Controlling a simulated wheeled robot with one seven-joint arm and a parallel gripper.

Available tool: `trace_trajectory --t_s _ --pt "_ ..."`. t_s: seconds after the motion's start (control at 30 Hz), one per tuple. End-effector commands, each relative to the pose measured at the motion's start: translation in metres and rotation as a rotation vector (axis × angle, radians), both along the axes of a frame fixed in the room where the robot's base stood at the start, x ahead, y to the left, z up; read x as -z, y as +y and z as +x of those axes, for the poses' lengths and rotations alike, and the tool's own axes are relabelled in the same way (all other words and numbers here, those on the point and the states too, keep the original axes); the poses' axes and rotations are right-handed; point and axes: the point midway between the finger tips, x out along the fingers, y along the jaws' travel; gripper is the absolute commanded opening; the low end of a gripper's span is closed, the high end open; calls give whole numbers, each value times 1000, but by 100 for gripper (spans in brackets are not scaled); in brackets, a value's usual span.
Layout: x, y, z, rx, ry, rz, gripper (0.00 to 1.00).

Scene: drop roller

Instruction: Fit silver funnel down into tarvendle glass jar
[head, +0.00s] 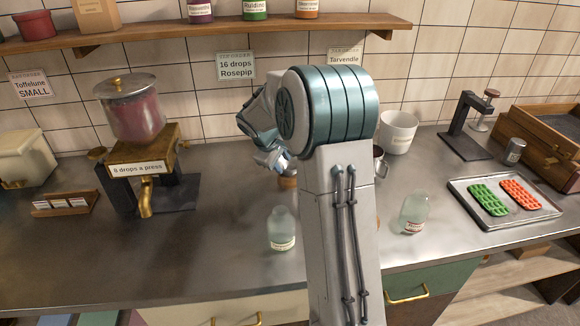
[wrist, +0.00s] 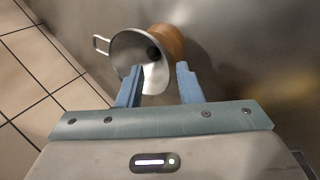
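The silver funnel (wrist: 133,58), with a loop handle at its left, shows in the wrist view against a round brown wooden piece (wrist: 168,42). My gripper (wrist: 160,84) is open, its two blue fingers apart, with part of the funnel showing between them. I cannot tell whether they touch it. In the head view my gripper (head: 268,172) is low over the counter beside the brown piece (head: 287,182); the funnel is not clear there. One clear glass jar (head: 282,228) stands in front of it, another (head: 413,212) right of my arm. Their labels are too small to read.
A drop dispenser (head: 140,165) stands at left. A white mug (head: 398,132) and a partly hidden metal cup (head: 380,163) are behind my arm. A tray (head: 500,222) with green and orange molds lies at right. A Tarvendle sign (head: 345,57) hangs on the wall. The front-left counter is clear.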

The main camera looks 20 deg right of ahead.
Motion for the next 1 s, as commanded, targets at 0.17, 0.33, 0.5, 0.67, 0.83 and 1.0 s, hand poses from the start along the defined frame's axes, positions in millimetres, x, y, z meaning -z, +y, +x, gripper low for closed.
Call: trace_trajectory --t_s 0.17,0.33,0.5,0.67,0.83,1.0 --pt "19 -4 7 1 5 2 33" --pt "39 -11 14 3 2 2 33" --pt "46 -15 16 1 0 0 33" --pt "47 -14 16 1 0 0 33" --pt "47 -14 16 1 1 1 0" --pt "47 -14 16 2 2 1 0"
